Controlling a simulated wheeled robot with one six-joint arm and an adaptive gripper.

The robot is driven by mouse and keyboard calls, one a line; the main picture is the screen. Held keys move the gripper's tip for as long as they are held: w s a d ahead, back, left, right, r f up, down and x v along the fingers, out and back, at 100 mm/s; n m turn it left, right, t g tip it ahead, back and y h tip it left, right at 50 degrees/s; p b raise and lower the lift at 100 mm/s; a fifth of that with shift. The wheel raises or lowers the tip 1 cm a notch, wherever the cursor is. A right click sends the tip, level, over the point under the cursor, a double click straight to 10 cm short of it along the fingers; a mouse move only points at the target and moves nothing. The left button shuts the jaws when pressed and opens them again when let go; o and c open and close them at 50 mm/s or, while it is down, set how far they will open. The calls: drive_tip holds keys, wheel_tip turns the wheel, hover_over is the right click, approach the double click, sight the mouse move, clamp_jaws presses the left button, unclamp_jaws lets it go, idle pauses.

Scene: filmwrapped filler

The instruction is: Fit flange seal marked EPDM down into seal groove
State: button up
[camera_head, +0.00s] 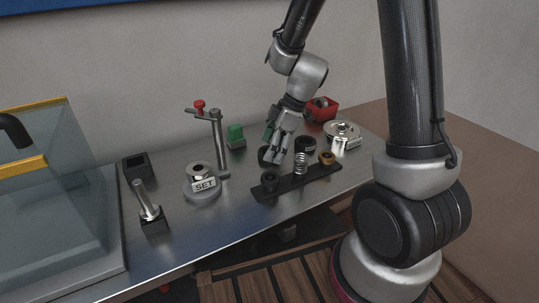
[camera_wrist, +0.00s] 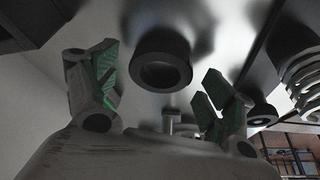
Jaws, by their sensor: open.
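My gripper (camera_head: 273,150) is low over the right half of the metal table, its fingers spread. In the wrist view my gripper (camera_wrist: 158,82) has its green-padded fingers apart, with a dark round ring-like part (camera_wrist: 160,62) seen between them; contact is not visible. In the head view a dark part (camera_head: 264,156) beside the fingers is mostly hidden. Another black ring-shaped part (camera_head: 305,145) stands to the right. No EPDM marking is readable, so I cannot tell which is the seal. A shiny silver flange (camera_head: 342,130) lies at the right; its groove is not discernible.
A black strip (camera_head: 285,185) in front carries a black ring (camera_head: 269,179), a spring (camera_head: 301,163) and a brass ring (camera_head: 327,157).

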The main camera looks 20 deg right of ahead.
drive_tip(key=shift+a+f, duration=0.1)
drive_tip(key=shift+f, duration=0.25)
drive_tip(key=c, duration=1.1)
